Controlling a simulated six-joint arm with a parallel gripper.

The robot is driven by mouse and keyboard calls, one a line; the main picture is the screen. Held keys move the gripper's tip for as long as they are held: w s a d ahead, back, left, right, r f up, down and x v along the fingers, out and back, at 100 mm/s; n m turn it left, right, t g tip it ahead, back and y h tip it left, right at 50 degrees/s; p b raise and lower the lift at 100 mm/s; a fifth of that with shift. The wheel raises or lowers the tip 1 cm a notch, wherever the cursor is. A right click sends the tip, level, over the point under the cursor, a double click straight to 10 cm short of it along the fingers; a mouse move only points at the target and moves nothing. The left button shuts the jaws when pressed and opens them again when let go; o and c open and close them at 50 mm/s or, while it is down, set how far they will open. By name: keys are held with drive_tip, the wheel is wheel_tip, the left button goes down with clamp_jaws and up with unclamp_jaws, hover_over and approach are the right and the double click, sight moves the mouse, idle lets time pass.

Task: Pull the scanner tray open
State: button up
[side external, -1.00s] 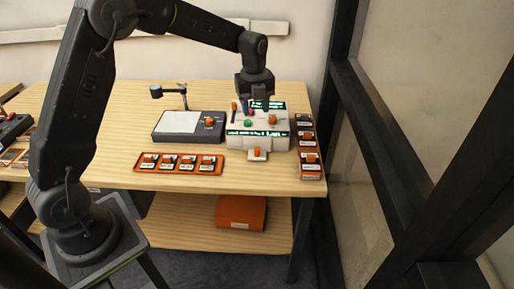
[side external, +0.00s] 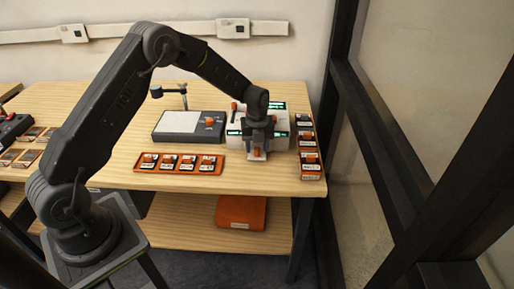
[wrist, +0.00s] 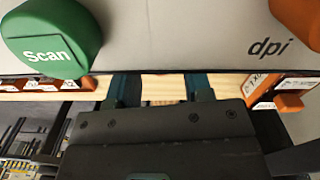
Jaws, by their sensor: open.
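The scanner (side external: 234,142) is a white box with dark green-lit displays, near the right end of the wooden table. Its small tray (side external: 257,158) sticks out low at the front, with an orange handle (side external: 257,152). My gripper (side external: 257,149) is open and points down at the scanner's front, its fingers close to the handle. I cannot tell whether they touch it. The wrist hides the tray there.
A flat grey device (side external: 178,124) with an orange knob stands left of the scanner. An orange rack (side external: 142,167) of labelled pieces lies front left. More orange boxes (side external: 310,172) line the right edge. A dark-framed glass partition (side external: 350,100) stands to the right.

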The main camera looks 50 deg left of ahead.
drive_tip(key=shift+f, duration=0.55)
clamp_jaws()
